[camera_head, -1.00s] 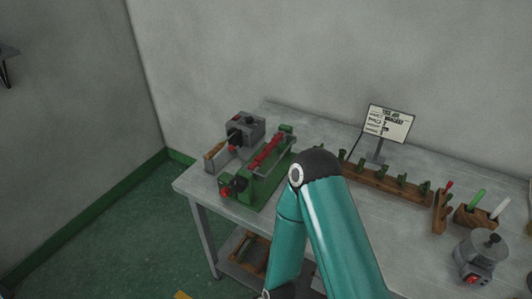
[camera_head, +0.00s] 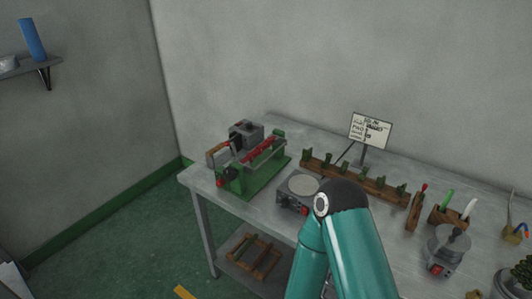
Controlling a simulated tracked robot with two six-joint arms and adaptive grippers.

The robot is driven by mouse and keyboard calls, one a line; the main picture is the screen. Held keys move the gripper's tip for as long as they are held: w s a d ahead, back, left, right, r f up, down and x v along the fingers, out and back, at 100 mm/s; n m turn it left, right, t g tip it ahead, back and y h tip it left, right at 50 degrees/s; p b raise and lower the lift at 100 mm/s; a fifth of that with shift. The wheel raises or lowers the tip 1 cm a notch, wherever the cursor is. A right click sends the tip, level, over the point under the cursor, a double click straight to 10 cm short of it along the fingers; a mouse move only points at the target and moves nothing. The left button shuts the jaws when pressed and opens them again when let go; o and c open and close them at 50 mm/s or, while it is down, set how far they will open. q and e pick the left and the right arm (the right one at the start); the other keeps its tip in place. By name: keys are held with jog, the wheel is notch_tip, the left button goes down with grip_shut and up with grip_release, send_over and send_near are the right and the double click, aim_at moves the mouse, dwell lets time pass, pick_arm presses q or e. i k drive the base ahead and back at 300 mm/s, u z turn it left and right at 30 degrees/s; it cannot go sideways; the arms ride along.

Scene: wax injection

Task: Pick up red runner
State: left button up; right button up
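A long red piece (camera_head: 262,148), which looks like the red runner, lies along the top of the green machine (camera_head: 240,183) at the left end of the table. It seems to rest lengthwise between the machine's end posts. A teal arm link of mine rises from the bottom of the picture to the right of the machine, with its dark elbow in front of the table. Neither of my grippers is in view, and no gripper shows at the red piece.
On the grey table (camera_head: 310,149) stand a grey box (camera_head: 245,134), a round-topped heater (camera_head: 302,185), a wooden rack with green pieces (camera_head: 357,180), a sign (camera_head: 370,131), a tool block (camera_head: 446,217) and a round pot (camera_head: 447,244). A wooden frame (camera_head: 255,256) lies on the lower shelf.

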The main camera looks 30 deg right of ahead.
aim_at(259, 149)
jog(key=z, duration=0.2)
jog(key=i, duration=1.05)
jog(key=u, duration=0.2)
